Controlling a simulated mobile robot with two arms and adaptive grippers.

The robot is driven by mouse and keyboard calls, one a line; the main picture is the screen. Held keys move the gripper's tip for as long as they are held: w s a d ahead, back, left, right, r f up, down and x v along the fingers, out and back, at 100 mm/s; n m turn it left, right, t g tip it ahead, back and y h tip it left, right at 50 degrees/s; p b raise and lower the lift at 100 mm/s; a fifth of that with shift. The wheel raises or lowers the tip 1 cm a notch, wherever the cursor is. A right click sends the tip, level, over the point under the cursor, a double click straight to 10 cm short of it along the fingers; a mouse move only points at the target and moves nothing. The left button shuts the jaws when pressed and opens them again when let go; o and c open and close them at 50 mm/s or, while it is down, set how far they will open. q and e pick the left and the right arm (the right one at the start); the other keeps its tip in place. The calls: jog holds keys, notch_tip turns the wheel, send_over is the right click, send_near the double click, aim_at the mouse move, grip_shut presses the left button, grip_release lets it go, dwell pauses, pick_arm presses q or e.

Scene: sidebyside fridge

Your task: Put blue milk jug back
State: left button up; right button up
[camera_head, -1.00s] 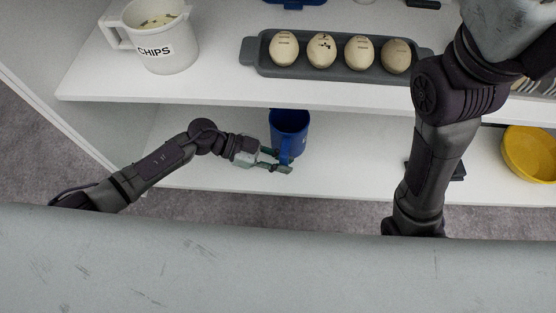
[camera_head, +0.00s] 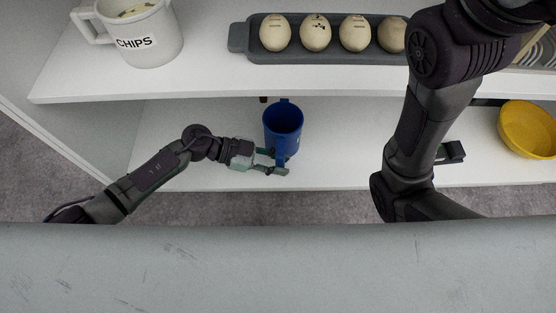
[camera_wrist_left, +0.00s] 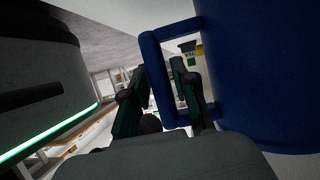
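The blue milk jug (camera_head: 283,119) is upright at the lower shelf, with its open rim showing below the upper shelf's front edge. Its handle faces the front. My left gripper (camera_head: 273,164) is at the handle, with a finger on either side of it. In the left wrist view, the jug's body (camera_wrist_left: 262,75) fills the right side, and the handle bar (camera_wrist_left: 156,75) stands between the fingers of my left gripper (camera_wrist_left: 157,100). I cannot tell whether the jug's base touches the shelf. My right arm crosses the right side; its gripper is not visible.
The upper shelf holds a white CHIPS mug (camera_head: 148,42) and a grey tray (camera_head: 240,38) with several eggs. A yellow bowl (camera_head: 530,128) and a small dark object (camera_head: 452,152) are at the lower shelf (camera_head: 330,172) on the right.

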pick_arm(q)
jog(key=shift+o, duration=0.5)
